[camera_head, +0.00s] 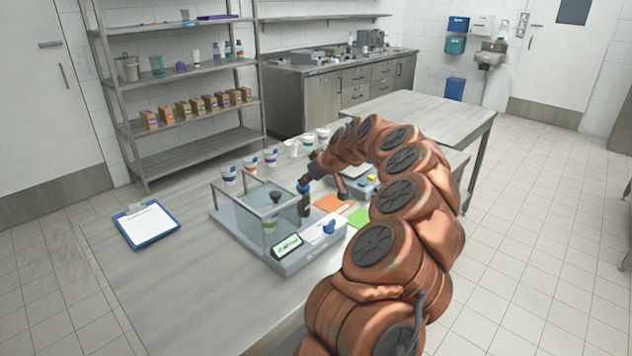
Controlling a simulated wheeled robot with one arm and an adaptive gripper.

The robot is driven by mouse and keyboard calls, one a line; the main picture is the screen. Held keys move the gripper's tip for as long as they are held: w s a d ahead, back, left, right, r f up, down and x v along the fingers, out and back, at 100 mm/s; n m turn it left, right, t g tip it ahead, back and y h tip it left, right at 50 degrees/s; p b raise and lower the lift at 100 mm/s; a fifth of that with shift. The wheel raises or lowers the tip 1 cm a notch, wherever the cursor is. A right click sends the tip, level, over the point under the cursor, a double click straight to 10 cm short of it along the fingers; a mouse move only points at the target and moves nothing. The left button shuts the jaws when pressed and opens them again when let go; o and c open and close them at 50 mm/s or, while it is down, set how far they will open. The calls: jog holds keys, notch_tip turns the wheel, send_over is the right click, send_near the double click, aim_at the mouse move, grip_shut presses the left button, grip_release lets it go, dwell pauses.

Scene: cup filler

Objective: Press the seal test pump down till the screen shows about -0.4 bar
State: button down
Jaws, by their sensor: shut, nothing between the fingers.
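The seal tester (308,258) is a grey base on the table with a clear box (238,216) on it. A cup (269,222) stands inside the box. A black knob (275,197) shows at the top of the box, and a blue knob (329,227) is on the base at the right. I cannot tell for sure which is the pump. The screen (287,247) is lit at the front, but its reading is too small to read. My gripper (305,211) points down, shut and empty, beside the box's right side, behind the blue knob. Whether it touches anything is unclear.
Several white cups (270,157) stand in a row behind the tester. A clipboard (147,224) lies at the left. Orange (331,203) and green (359,217) cards lie right of the tester, near a scale-like device (352,186). The table's left front is clear.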

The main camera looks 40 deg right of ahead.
aim_at(306, 187)
jog(key=shift+a+f, duration=0.1)
jog(key=shift+f, duration=0.45)
notch_tip(306, 187, up, 5)
jog(key=shift+f+b, duration=0.15)
jog(key=shift+b, duration=0.35)
jog(key=b+v, duration=0.2)
jog(key=v, duration=0.8)
jog(key=shift+f, duration=0.1)
dwell(1.4)
